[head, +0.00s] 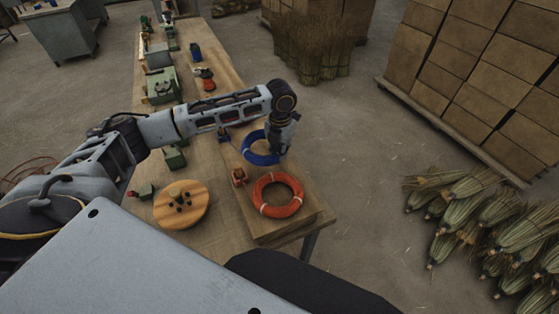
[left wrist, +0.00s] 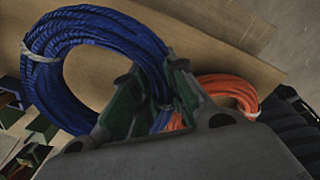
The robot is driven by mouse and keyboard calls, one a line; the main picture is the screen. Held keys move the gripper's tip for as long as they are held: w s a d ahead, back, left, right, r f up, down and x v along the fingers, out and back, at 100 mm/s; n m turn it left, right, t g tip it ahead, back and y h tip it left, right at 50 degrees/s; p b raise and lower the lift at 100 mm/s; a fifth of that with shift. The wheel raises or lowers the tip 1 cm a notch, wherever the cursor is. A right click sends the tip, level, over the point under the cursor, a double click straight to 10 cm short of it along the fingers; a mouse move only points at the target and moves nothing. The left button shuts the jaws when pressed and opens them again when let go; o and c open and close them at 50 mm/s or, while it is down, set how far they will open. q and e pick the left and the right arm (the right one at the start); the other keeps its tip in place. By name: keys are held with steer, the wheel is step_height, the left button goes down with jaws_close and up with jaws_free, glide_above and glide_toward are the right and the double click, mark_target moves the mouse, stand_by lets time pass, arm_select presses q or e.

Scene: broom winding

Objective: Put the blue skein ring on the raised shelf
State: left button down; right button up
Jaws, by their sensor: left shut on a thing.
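The blue skein ring (head: 257,148) is a coil of blue cord with a pale tie. It hangs in my left gripper (head: 277,150), whose jaws are shut on one side of the coil. In the left wrist view, the blue skein ring (left wrist: 68,52) fills the upper left, and the gripper (left wrist: 150,95) grips its right side. The ring appears over the raised shelf (head: 296,226), a wooden board at the table's right end; I cannot tell whether they touch. An orange ring (head: 278,209) lies flat on the shelf, nearer to me. My right gripper is not in view.
A round wooden disc with dark pegs (head: 181,205) lies on the table left of the shelf. A small orange-red block-like item (head: 239,177) sits beside the orange ring. Green machines (head: 162,86) line the long table (head: 218,70). Corn-like bundles (head: 490,215) lie on the floor at right.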

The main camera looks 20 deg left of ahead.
mark_target(279, 167)
arm_select(q)
steer(key=shift+f, duration=2.2)
steer(key=c, duration=1.4)
jaws_free()
steer(key=shift+f, duration=0.1)
steer(key=shift+c, duration=0.2)
step_height(279, 167, up, 12)
steer(key=shift+r+b, duration=0.15)
steer(key=shift+b, duration=0.25)
